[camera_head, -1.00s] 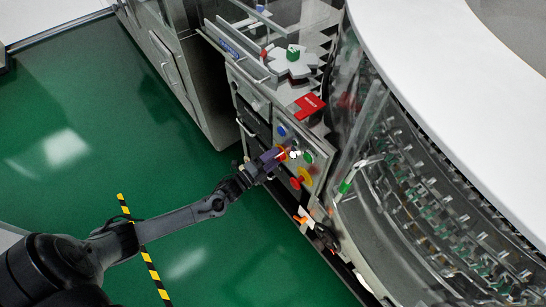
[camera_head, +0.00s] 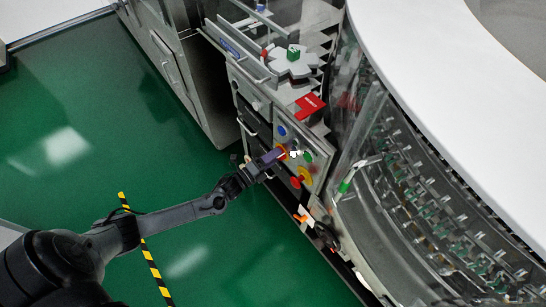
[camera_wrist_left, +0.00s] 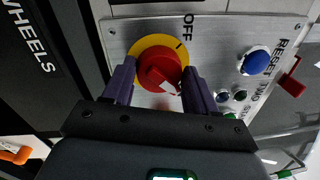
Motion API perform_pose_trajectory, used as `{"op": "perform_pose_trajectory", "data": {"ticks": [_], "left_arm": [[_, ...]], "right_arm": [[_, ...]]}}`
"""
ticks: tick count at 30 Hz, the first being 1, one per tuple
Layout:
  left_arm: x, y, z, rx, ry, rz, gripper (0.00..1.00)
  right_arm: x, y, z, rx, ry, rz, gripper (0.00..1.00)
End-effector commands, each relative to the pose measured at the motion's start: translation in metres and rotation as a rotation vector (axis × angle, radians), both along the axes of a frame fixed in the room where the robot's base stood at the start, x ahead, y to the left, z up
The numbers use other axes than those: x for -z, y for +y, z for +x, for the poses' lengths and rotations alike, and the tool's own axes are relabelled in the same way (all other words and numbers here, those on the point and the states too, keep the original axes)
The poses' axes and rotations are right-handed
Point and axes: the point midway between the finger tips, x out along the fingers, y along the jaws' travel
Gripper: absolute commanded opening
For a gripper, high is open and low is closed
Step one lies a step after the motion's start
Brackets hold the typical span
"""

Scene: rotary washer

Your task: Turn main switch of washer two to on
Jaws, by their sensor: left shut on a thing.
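The main switch is a red rotary knob on a round yellow plate (camera_wrist_left: 181,48), set in a grey metal panel (camera_wrist_left: 215,45) with the word OFF above it in the left wrist view. My left gripper (camera_wrist_left: 158,83) has its purple fingers on both sides of the red knob (camera_wrist_left: 158,66) and is shut on it. In the head view, my left gripper (camera_head: 276,155) reaches the panel from the left, and its fingers partly hide the knob. My right gripper is not in view.
A blue button (camera_wrist_left: 255,62) labelled RESET and smaller buttons sit to the right of the knob. A red button on yellow (camera_head: 302,178) and a green button (camera_head: 307,157) are close to the gripper. The green floor (camera_head: 80,150) on the left is open.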

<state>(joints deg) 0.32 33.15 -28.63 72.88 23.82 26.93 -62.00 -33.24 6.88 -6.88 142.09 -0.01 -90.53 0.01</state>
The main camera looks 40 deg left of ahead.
Motion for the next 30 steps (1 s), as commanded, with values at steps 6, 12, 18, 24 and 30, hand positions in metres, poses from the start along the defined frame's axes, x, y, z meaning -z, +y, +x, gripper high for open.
{"op": "perform_pose_trajectory", "data": {"ticks": [6,12,18,24,30], "left_arm": [[0.005,0.001,-0.002,-0.002,0.012,0.003,0.8],[0.003,0.0,-0.001,0.0,0.007,0.001,0.8],[0.002,0.001,-0.006,0.0,0.006,0.0,0.8],[0.004,0.006,-0.03,0.0,0.009,0.002,0.8],[0.008,0.014,-0.064,-0.001,0.01,0.001,0.8]], "right_arm": [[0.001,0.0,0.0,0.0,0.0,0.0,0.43],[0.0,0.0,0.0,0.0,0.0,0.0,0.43],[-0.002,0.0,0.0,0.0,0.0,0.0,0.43],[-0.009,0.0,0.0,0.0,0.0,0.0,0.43],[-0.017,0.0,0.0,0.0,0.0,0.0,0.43]]}}
